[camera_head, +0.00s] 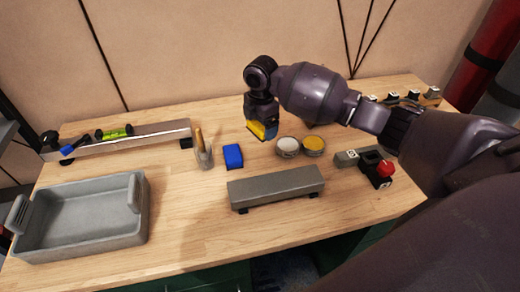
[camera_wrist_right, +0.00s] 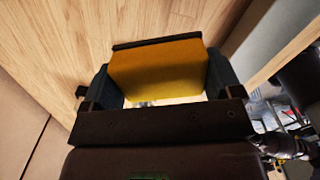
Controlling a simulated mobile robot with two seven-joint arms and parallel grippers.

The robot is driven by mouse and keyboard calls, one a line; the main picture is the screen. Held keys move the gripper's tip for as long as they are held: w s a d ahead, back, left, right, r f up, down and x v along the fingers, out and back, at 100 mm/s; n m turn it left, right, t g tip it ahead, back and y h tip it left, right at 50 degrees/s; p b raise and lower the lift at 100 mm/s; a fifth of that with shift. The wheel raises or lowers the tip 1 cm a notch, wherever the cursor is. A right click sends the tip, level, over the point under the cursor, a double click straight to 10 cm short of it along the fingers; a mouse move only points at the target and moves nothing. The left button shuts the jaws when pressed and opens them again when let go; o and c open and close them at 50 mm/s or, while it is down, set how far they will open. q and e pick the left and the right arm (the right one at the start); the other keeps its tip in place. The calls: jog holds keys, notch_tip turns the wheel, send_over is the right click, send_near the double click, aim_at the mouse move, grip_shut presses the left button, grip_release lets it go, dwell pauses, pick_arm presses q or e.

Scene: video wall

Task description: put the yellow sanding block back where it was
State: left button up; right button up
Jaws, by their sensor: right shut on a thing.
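The yellow sanding block (camera_head: 263,130) is between the fingers of my right gripper (camera_head: 261,122), above the back middle of the wooden bench. In the right wrist view the yellow block (camera_wrist_right: 158,70), with a dark strip along one edge, sits between both fingers of my right gripper (camera_wrist_right: 165,85). The gripper is shut on it. Wood grain shows beyond the block. Whether the block touches the bench is hard to tell. A blue block (camera_head: 233,156) lies on the bench just left of and in front of the held block. My left gripper is in neither view.
A grey bar (camera_head: 275,186) lies in front. A red-button box (camera_head: 377,168) is at right.

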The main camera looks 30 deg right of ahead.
send_over(261, 155)
notch_tip(261, 155, down, 4)
jog(key=shift+f, duration=0.35)
notch_tip(261, 155, down, 5)
jog(key=shift+f+b, duration=0.2)
jog(key=shift+b, duration=0.5)
jog(key=shift+f, duration=0.15)
jog(key=o, duration=0.8)
